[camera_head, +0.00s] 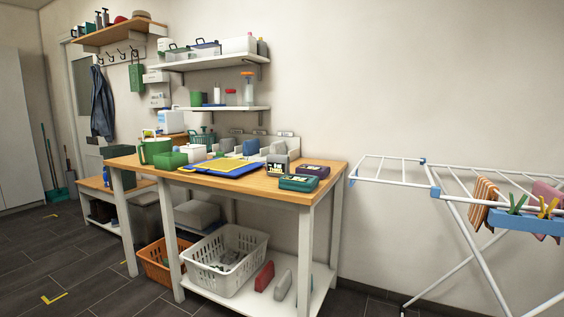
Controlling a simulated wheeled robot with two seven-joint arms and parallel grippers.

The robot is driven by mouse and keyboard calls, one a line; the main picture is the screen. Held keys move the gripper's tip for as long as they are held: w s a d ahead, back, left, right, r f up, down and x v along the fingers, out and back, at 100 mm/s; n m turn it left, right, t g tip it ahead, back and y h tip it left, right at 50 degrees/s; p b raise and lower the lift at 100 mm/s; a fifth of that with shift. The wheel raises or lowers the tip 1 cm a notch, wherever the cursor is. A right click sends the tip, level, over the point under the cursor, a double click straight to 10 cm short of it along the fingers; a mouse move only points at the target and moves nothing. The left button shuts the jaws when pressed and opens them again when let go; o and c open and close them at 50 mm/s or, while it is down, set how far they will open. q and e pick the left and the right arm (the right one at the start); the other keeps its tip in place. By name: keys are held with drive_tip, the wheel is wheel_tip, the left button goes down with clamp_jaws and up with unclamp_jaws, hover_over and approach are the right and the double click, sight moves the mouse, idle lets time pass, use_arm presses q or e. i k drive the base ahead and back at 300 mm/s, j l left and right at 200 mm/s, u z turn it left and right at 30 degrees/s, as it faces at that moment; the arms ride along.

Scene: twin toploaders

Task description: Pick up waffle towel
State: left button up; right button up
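I cannot tell for sure which cloth is the waffle towel. An orange-brown striped cloth (484,203) hangs over the bars of the white drying rack (395,183) at the right. A pink cloth (547,194) hangs farther right on the same rack, partly behind a blue tray and cut by the picture edge. Flat blue and yellow items (232,166) lie on the wooden table (262,187). Neither of my grippers is in view.
A blue tray (525,222) with clothes pegs hangs on the rack. Small dark boxes (298,183), green containers (155,151) and grey bins stand on the table. A white basket (225,260) and orange basket (157,262) are below. Dark floor is open at left.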

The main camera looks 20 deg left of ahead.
sight(277, 166)
drive_tip(key=i+j+z, duration=0.25)
drive_tip(key=i+j, duration=1.25)
drive_tip(key=i, duration=0.05)
